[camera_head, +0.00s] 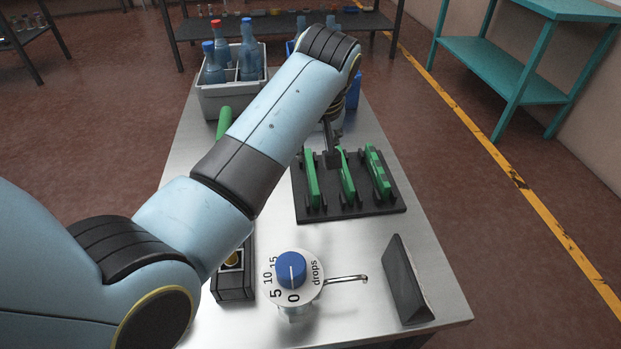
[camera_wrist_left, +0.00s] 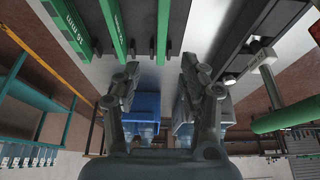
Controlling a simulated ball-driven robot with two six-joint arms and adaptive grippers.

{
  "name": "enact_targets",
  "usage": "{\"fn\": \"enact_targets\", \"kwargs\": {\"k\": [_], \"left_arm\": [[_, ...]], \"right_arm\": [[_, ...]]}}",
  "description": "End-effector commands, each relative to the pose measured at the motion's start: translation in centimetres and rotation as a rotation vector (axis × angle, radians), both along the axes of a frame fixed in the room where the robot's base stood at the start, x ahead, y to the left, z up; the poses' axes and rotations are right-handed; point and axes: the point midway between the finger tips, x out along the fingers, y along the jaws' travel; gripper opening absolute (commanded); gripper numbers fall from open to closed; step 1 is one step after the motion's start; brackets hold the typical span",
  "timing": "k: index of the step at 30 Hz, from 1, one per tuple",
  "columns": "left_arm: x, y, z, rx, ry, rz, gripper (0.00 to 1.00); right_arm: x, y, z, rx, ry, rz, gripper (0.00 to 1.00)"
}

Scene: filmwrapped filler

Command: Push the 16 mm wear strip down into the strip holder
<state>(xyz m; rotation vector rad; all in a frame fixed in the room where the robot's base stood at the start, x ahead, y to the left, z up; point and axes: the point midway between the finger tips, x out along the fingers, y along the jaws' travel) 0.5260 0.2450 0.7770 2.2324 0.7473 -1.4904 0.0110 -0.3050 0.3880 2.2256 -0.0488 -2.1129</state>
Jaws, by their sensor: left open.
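Three green strips stand in a black strip holder (camera_head: 375,211) on the metal table: a left one (camera_head: 312,183), a middle one (camera_head: 347,178) and a right one (camera_head: 378,174). The left wrist view shows green strips too, two with upside-down "mm" labels, one on the far-left strip (camera_wrist_left: 68,24); I cannot read the numbers surely, so which is 16 mm is unclear. My left gripper (camera_wrist_left: 158,72) is open and empty, its fingers apart. In the head view it points down at the holder's far edge (camera_head: 333,158), partly hidden by my arm. My right gripper is out of view.
A dosing dial with blue knob (camera_head: 291,268) and a dark wedge-shaped block (camera_head: 406,280) stand nearer. A grey crate with bottles (camera_head: 231,98) is at the back left. A green rod-like thing (camera_head: 224,122) is partly behind my arm. Table is bare between holder and wedge.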

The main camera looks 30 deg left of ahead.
Motion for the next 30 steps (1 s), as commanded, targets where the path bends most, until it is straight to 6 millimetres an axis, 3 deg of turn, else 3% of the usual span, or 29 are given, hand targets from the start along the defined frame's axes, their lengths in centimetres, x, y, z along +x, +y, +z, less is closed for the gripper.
{"fn": "enact_targets", "kwargs": {"k": [23,30], "left_arm": [[2.1,2.0,-10.0,0.002,0.004,-0.001,0.42],[2.4,2.2,-10.8,-0.001,0.002,0.0,0.42]], "right_arm": [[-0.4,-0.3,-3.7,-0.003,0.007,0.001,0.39],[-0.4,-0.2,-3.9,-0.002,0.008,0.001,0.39]]}}
